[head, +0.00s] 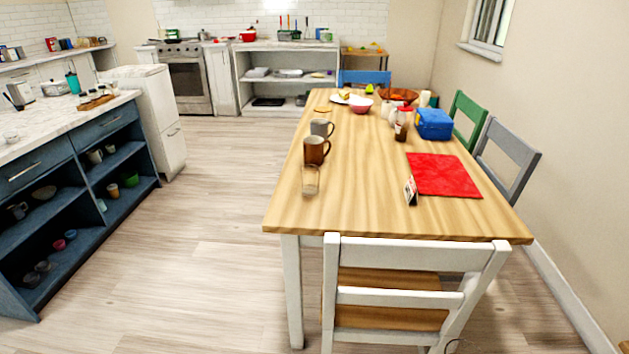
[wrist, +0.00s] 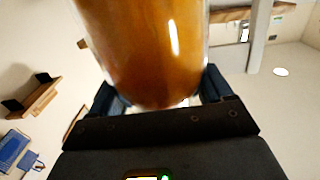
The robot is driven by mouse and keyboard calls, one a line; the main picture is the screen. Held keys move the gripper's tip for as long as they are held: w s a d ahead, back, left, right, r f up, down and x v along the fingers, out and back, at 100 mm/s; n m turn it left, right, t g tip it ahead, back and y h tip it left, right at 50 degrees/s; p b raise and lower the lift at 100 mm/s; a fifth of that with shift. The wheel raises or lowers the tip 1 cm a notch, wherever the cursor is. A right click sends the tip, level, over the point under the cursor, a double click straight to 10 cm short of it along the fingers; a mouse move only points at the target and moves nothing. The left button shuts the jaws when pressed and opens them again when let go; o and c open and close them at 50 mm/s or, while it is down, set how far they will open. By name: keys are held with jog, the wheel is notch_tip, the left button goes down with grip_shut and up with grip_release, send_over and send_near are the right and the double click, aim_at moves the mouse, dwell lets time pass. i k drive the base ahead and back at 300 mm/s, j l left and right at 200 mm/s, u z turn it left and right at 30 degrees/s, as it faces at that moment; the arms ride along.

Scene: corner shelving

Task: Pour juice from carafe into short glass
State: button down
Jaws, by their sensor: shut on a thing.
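In the wrist view my gripper (wrist: 160,98) is shut on a carafe (wrist: 140,45) filled with amber-brown juice. The carafe fills the upper middle of that view, and its top is cut off by the frame edge. A short clear glass (head: 311,181) stands on the wooden table near its left edge in the head view. It looks empty. Neither my gripper nor the carafe shows in the head view, so I cannot tell their distance from the glass.
A brown mug (head: 315,151) and a grey mug (head: 322,128) stand just behind the glass. A white chair (head: 410,295) stands at the near edge. Floor left of the table is clear.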

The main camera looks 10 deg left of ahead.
aim_at(310, 180)
jog(key=j+z, duration=0.2)
jog(key=j, duration=0.8)
jog(key=j+z, duration=0.2)
jog(key=j, duration=0.8)
jog(key=j+z, duration=0.15)
jog(key=j, duration=0.8)
